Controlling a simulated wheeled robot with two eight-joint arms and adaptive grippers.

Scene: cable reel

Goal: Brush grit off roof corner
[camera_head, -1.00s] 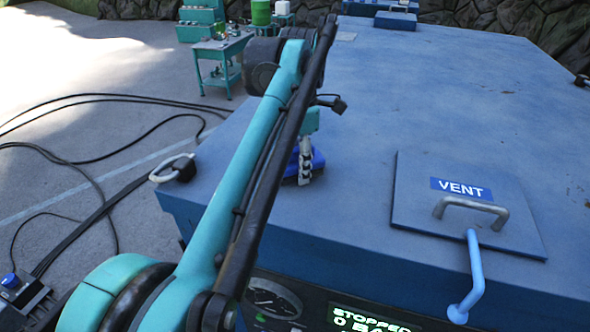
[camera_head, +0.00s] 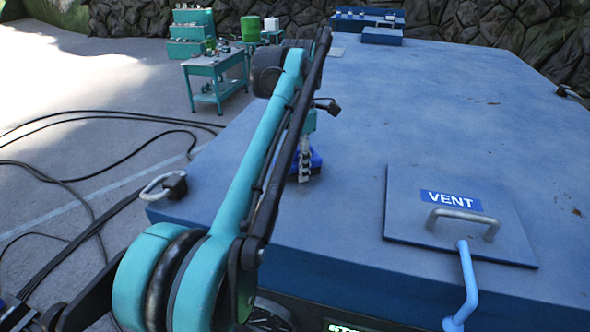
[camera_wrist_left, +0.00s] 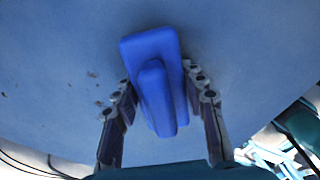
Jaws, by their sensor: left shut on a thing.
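The roof (camera_head: 400,110) is the broad blue top of a large casing. Its near left corner carries a metal ring fitting (camera_head: 163,186). My left gripper (camera_head: 304,168) is low over the roof, to the right of and beyond that corner. It is shut on a blue brush (camera_head: 317,160), mostly hidden behind the arm in the head view. In the left wrist view the blue brush (camera_wrist_left: 152,75) sits between the two fingers, its raised grip toward me. I cannot tell whether it touches the roof. Small dark specks of grit (camera_wrist_left: 93,74) lie on the roof left of it.
A vent hatch (camera_head: 410,210) with a metal handle and light blue lever stands at the right. Teal workbenches (camera_head: 215,68) stand behind on the floor. Black cables (camera_head: 90,120) lie at the left. The middle of the roof is clear.

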